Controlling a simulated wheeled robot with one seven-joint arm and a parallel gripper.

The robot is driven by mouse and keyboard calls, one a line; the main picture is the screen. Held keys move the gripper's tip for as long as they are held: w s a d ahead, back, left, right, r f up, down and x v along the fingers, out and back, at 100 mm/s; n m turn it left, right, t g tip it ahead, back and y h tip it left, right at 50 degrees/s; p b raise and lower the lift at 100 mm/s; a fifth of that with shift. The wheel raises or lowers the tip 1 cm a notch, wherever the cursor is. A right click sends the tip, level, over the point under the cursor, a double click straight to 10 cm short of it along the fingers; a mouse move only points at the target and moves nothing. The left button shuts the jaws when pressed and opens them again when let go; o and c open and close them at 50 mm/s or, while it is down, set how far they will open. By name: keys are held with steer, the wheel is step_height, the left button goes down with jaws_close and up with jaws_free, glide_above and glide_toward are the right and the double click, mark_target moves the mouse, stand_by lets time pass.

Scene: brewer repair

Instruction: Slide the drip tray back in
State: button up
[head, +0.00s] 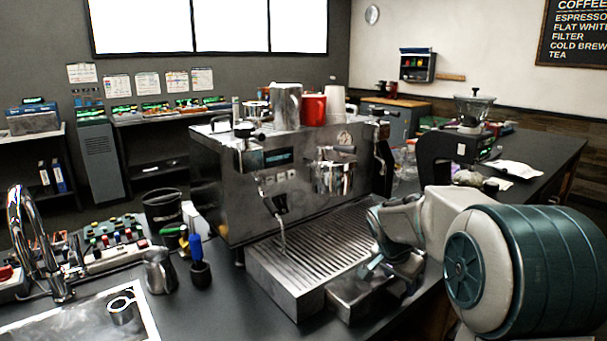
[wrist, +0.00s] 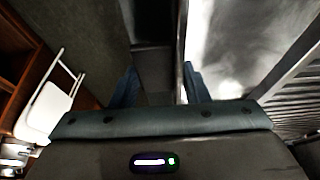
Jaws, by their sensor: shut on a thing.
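The drip tray (head: 352,300) is a shiny steel box that sticks out from the front of the espresso machine's (head: 285,190) slatted base (head: 300,265) in the head view. My gripper (head: 372,268) is over the tray from the right, shut on it; the arm hides part of the tray's right end. In the wrist view, my gripper (wrist: 160,88) has its two blue fingers apart, on either side of a dark grey edge. A bright steel surface, apparently the tray (wrist: 235,40), lies right of the fingers. The exact contact is too dark to see.
A sink with a tap (head: 22,235) is at the far left. A grinder (head: 462,140) stands at the right. Cups sit on top of the machine.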

steer(key=shift+w+a, duration=1)
steer(key=shift+w, duration=0.25)
